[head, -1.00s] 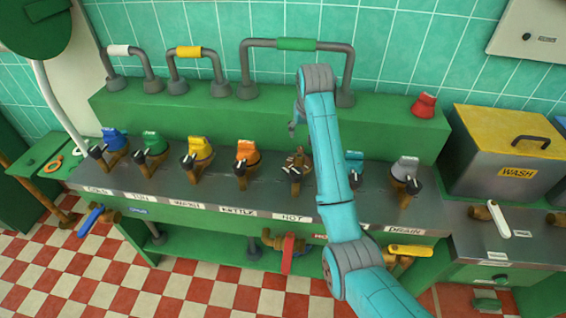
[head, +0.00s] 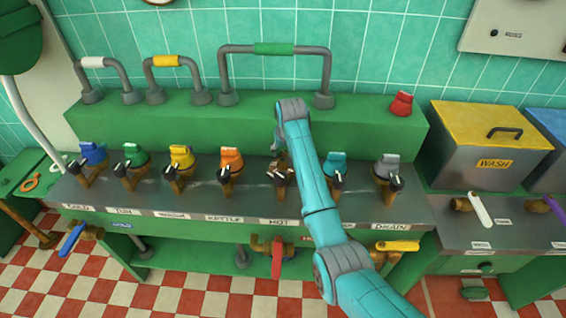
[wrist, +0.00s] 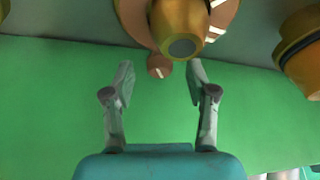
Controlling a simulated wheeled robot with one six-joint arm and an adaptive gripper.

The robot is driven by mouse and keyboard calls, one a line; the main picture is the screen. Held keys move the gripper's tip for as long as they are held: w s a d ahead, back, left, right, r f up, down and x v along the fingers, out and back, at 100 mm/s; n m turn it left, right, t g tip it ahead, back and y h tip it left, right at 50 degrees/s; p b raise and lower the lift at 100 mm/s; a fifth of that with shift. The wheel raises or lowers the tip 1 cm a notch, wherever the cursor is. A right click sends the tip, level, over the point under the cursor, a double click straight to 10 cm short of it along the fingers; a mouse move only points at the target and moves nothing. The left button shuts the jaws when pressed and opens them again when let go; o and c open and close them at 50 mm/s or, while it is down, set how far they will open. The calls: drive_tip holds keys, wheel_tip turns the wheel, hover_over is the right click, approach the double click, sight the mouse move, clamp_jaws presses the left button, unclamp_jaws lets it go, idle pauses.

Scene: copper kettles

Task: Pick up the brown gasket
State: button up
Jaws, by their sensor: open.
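I cannot pick out a brown gasket for certain in either view. My gripper (head: 279,150) hangs over the fifth valve (head: 279,176), the brownish one above the HOT label. In the wrist view my gripper (wrist: 160,72) has its two fingers spread apart, with nothing visibly held. A small copper-brown round piece (wrist: 159,66) shows between the fingertips, beside a brass fitting (wrist: 180,30). I cannot tell whether the fingers touch it. An orange ring (head: 31,182) and a pale ring lie on the green bench at far left.
A row of valves with coloured caps runs along the grey counter (head: 150,205). A green ledge (head: 350,130) rises behind it, with pipe handles and a red knob (head: 401,103). A yellow-lidded WASH box (head: 490,145) stands at right. The checkered floor is in front.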

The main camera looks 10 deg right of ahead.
sight(284, 153)
drive_tip(key=shift+f, duration=0.1)
drive_tip(key=c, duration=1)
drive_tip(key=shift+c, duration=0.2)
wheel_tip(284, 153, up, 18)
idle(0.3)
